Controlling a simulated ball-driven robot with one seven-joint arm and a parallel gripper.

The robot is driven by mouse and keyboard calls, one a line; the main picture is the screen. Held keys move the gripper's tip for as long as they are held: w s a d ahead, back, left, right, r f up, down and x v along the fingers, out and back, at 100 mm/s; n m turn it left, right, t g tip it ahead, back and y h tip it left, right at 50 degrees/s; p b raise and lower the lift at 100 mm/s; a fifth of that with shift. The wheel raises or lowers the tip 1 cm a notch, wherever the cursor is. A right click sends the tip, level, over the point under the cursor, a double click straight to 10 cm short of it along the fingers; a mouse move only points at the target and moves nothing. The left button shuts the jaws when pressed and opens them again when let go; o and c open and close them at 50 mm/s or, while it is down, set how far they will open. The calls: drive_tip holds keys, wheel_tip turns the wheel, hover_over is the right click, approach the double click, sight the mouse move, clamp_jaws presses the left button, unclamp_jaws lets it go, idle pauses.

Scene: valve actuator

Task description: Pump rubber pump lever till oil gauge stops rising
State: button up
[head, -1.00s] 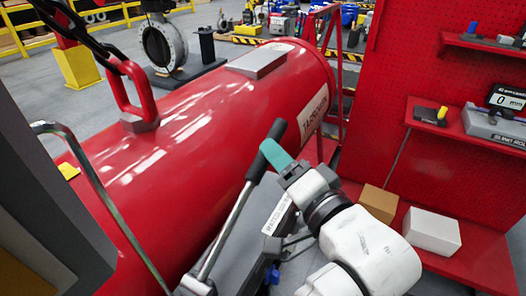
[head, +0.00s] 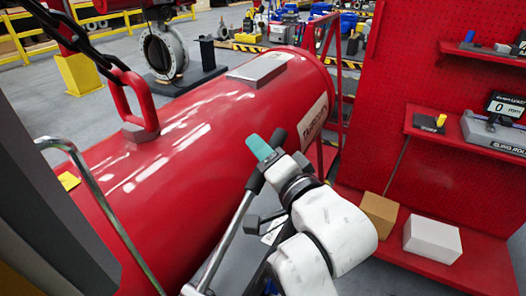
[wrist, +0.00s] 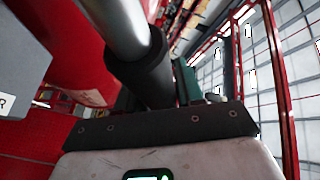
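The pump lever is a metal rod (head: 228,238) with a black rubber grip (head: 278,137). It rises at a slant from the lower middle of the head view. My gripper (head: 262,152) is at the grip, with a teal finger crossing in front of it and hiding its middle. In the wrist view the black grip (wrist: 145,75) runs down to the gripper's dark front plate, right beside the teal finger (wrist: 187,82). The other finger is hidden, so I cannot tell whether the gripper is closed on the grip. A digital gauge (head: 507,108) at the right reads 0.
A large red tank (head: 180,140) lies behind the lever. A red pegboard with shelves stands at the right. A cardboard box (head: 379,214) and a white box (head: 433,238) sit on its lower shelf. A curved metal handle (head: 100,200) is at the left.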

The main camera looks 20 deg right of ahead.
clamp_jaws()
drive_tip(key=shift+f, duration=0.1)
drive_tip(key=f+m, duration=0.1)
drive_tip(key=f, duration=0.2)
drive_tip(key=w+d+f+m+g, duration=0.1)
drive_tip(key=f, duration=0.2)
drive_tip(key=f+m+g, duration=0.1)
drive_tip(key=f, duration=0.1)
drive_tip(key=shift+w+d+f, duration=0.15)
drive_tip(key=shift+d+f, duration=0.25)
drive_tip(key=shift+o, duration=1.9)
unclamp_jaws()
drive_tip(key=shift+r, duration=0.1)
drive_tip(key=s+d+r, duration=0.1)
drive_tip(key=s+r, duration=0.1)
drive_tip(key=s, duration=0.8)
drive_tip(key=shift+s, duration=0.3)
